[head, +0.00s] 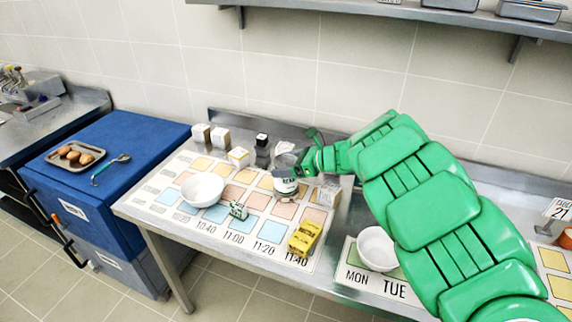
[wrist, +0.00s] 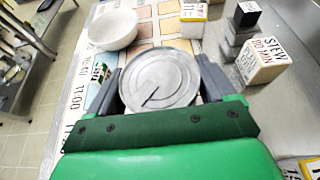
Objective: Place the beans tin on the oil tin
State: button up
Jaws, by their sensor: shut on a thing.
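My gripper (wrist: 158,84) is shut on a round metal tin, which I take for the beans tin (wrist: 160,72); its grey lid faces the wrist camera between the two fingers. In the head view my gripper (head: 301,162) is at the tin's right side, above the patterned mat. A white-labelled cylinder with a dark band (head: 286,186) shows just below the gripper; I cannot tell whether it is the held tin's side or a separate tin under it. No oil tin can be told by its label. What lies beneath the held tin is hidden in the wrist view.
A white bowl (head: 202,190), a small green-and-white item (head: 238,211) and a yellow item (head: 304,238) stand on the mat. Several small boxes and blocks, one marked STEW (wrist: 264,60), stand behind and to the right. Another white bowl (head: 376,248) is right of the mat.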

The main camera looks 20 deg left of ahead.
jog(key=o, duration=1.3)
jog(key=shift+f, duration=0.1)
jog(key=shift+c, duration=0.2)
jog(key=v, duration=1.2)
